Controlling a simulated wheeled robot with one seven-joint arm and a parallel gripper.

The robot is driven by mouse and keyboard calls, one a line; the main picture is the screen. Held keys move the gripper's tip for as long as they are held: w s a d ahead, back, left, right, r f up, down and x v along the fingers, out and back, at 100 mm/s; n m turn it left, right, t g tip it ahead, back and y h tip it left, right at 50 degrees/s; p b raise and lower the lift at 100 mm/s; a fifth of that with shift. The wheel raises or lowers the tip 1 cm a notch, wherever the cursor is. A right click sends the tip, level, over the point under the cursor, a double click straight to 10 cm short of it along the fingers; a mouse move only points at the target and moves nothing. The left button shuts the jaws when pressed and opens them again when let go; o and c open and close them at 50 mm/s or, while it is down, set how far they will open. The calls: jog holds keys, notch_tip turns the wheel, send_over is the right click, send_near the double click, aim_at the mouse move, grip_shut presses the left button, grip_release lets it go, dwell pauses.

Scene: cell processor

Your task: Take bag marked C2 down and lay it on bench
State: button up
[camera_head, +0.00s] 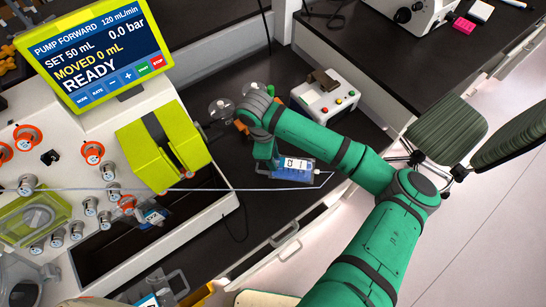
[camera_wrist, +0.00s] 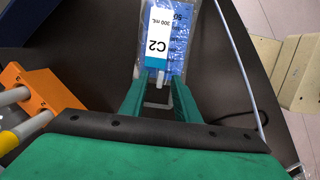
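The bag marked C2 (camera_wrist: 158,45) is clear and blue with a white label. In the wrist view it extends straight out beyond my gripper (camera_wrist: 159,80). The two green fingers stand on either side of the bag's pale end tab and seem closed against it. In the head view the bag (camera_head: 290,168) shows over the dark bench (camera_head: 215,200), just right of my gripper (camera_head: 266,168). I cannot tell whether the bag touches the bench.
A pump machine (camera_head: 60,155) with a screen reading READY stands at the left. A white box with coloured buttons (camera_head: 325,98) is behind the bag. A thin pale tube (camera_head: 150,189) crosses in front. An orange rack (camera_wrist: 40,95) is left in the wrist view.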

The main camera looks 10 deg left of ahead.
notch_tip(320, 180, up, 11)
jog(key=a, duration=0.2)
jog(key=shift+f, duration=0.15)
dwell(0.3)
